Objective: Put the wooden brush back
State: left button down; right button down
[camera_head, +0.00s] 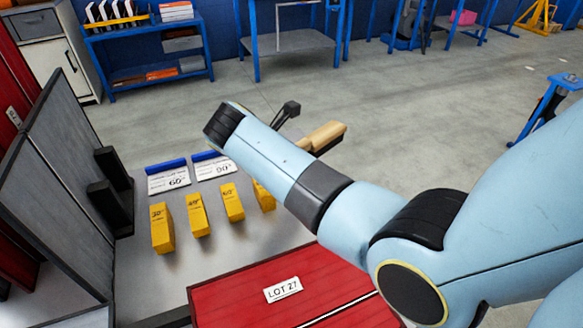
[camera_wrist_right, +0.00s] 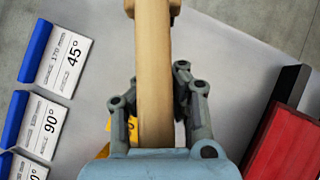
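The wooden brush (camera_head: 325,135) shows in the head view as a pale wooden bar with a dark underside, just beyond my right forearm. In the right wrist view its wooden body (camera_wrist_right: 154,75) runs from the top edge down between the fingers of my right gripper (camera_wrist_right: 155,100). The fingers stand close on both sides of the wood and look shut on it. In the head view my right forearm hides most of this gripper; only a dark part shows beside the brush. My left gripper is in neither view.
Several yellow angle blocks (camera_head: 197,215) stand on the grey table (camera_head: 150,275), behind them blue-edged angle cards (camera_head: 168,180). A red panel marked LOT 27 (camera_head: 235,300) lies in front. Black brackets and a grey upright panel (camera_head: 65,150) stand at left.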

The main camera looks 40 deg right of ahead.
jog(key=shift+f, duration=1.05)
jog(key=shift+f, duration=0.1)
jog(key=shift+f, duration=0.4)
jog(key=c, duration=1.5)
grip_release()
jog(key=shift+o, duration=0.4)
